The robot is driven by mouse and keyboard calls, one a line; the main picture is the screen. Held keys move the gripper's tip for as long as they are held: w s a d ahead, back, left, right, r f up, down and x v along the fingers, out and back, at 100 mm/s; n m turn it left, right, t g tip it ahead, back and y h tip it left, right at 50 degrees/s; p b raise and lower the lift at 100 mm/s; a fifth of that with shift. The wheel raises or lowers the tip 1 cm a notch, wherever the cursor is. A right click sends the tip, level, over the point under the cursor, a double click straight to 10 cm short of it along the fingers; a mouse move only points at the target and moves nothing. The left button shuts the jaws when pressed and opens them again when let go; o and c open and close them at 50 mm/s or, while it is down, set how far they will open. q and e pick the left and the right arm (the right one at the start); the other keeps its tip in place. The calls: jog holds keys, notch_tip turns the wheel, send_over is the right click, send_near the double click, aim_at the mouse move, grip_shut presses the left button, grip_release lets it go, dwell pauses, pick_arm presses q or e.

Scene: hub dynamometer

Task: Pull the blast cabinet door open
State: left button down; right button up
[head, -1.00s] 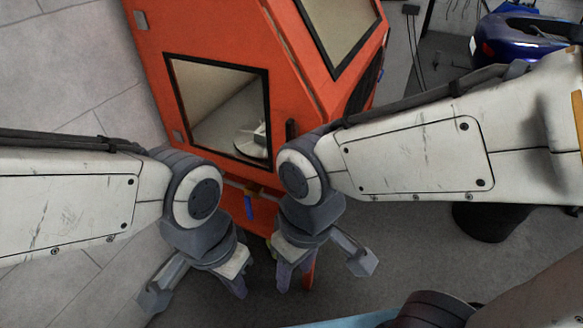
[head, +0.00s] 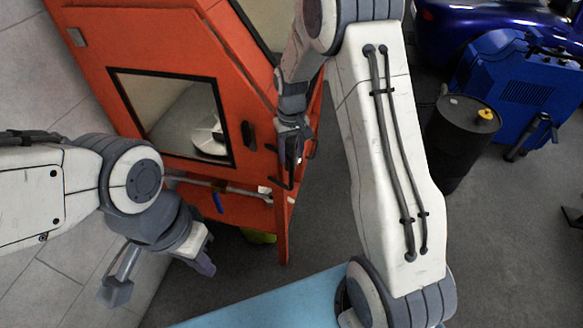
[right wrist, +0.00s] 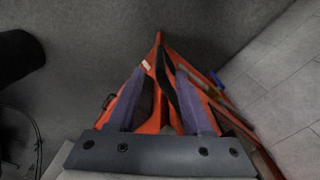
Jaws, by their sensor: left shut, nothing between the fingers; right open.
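The orange blast cabinet (head: 170,45) stands at the upper left in the head view, with a window in its front. My right gripper (head: 292,158) is open at this edge, pointing down. My left gripper (head: 206,264) is shut and empty, low in front of the cabinet.
A black drum (head: 460,135) and a blue machine (head: 510,85) stand at the right. A blue surface (head: 270,300) is at the bottom of the head view. Grey floor (head: 330,220) is open to the right of the cabinet.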

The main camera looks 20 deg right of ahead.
aim_at(291, 171)
notch_tip(291, 171, down, 7)
jog(key=shift+f+p, duration=0.2)
jog(key=shift+p, duration=0.4)
grip_shut()
dwell(1.1)
